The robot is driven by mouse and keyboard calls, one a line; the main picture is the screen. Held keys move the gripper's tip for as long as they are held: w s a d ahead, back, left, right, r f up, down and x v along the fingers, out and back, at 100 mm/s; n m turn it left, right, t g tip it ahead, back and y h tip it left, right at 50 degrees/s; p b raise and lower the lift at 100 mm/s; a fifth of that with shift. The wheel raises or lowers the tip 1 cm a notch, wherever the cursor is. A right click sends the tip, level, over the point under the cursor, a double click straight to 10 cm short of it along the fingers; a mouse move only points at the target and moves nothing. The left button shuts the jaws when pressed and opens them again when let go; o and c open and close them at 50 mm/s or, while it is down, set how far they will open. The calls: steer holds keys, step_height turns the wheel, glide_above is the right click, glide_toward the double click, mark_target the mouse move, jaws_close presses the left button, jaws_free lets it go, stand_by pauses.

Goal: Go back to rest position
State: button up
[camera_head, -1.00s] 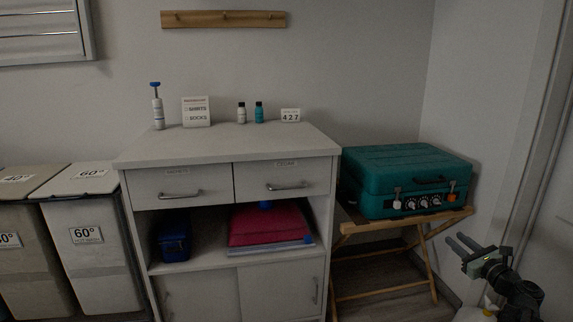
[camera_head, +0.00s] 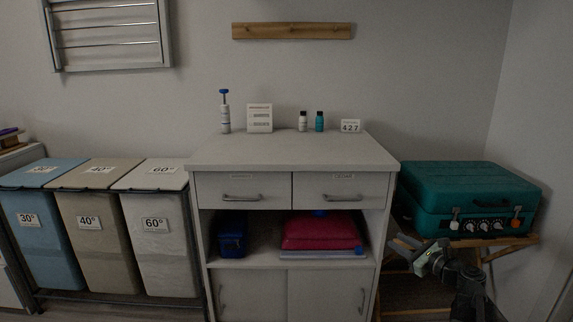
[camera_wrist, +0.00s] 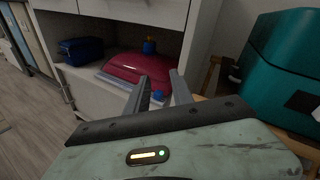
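My gripper (camera_head: 402,246) is at the lower right in the head view, in front of the folding wooden stand and to the right of the cabinet. In the wrist view my gripper (camera_wrist: 160,92) shows two grey fingers standing apart with nothing held between them.
The grey cabinet (camera_head: 290,152) stands in the middle with bottles and a sign on top. A teal case (camera_head: 468,198) rests on the wooden stand (camera_head: 500,244) at the right. Several labelled bins, including a white one (camera_head: 158,225), stand at the left.

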steer(key=s+a+f+n+g+y+p, duration=0.1)
steer(key=a+f+n+g, duration=0.2)
steer(key=a, duration=0.7)
steer(key=s+a+f+n+g+p, duration=0.15)
steer(key=a+n, duration=0.25)
steer(key=a, duration=0.5)
steer(key=a+f+n+g+y+p, duration=0.1)
steer(key=a+n+g, duration=0.3)
steer(key=a, duration=0.6)
steer(key=s+a+f+n+g+h+p, duration=0.2)
steer(key=s+a+f+n+g+h, duration=0.25)
steer(key=s+f+n, duration=0.5)
steer(key=s+d+n+g+h, duration=0.2)
steer(key=s+d+n+h, duration=0.2)
steer(key=s+d+n, duration=0.3)
step_height(320, 180, up, 38)
steer(key=w+d+p, duration=0.1)
steer(key=p, duration=3.6)
steer(key=shift+d+p, duration=0.25)
steer(key=shift+p, duration=0.15)
